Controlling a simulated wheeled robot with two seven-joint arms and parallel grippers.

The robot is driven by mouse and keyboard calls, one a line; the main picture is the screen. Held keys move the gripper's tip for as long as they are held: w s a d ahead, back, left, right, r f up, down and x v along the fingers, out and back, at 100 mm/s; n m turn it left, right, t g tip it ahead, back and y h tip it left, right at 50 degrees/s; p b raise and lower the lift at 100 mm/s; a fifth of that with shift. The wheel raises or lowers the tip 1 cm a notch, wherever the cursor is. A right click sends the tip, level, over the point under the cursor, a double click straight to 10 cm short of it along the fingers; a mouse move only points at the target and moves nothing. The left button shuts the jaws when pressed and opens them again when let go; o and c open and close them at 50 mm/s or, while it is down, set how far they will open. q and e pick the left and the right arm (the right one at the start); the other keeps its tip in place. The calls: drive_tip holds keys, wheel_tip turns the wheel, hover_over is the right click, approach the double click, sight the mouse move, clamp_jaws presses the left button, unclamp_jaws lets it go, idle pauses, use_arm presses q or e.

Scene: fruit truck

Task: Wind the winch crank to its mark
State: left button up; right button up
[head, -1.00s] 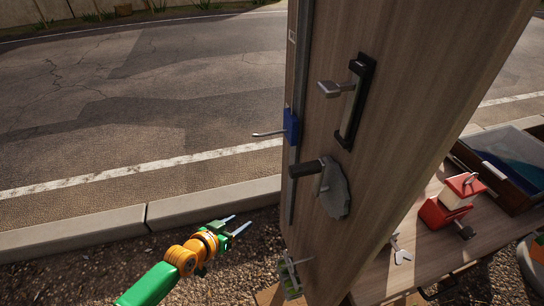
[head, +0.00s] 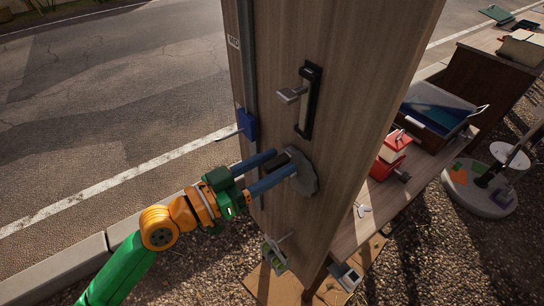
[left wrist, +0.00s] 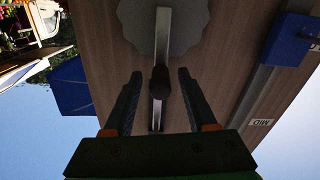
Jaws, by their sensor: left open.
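The winch crank is on the tall wooden panel (head: 345,60). It has a grey scalloped disc (head: 308,183), which also shows in the left wrist view (left wrist: 190,22), a pale crank arm (left wrist: 163,35) and a dark knob (left wrist: 160,82). My left gripper (head: 284,160) is open at the crank. In the left wrist view its fingers (left wrist: 157,88) stand either side of the knob, with gaps. A blue block (head: 247,124) with a thin rod sits on the vertical rail (head: 247,60). A label reading MID (left wrist: 262,122) is beside the rail. My right gripper is not in view.
A black-plated lever handle (head: 309,102) is above the crank. A small green fixture (head: 272,254) is lower on the panel. A red-and-white box (head: 391,152) and an open case (head: 440,105) stand on the bench at right. Open road is at left.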

use_arm(q)
clamp_jaws()
idle(1.4)
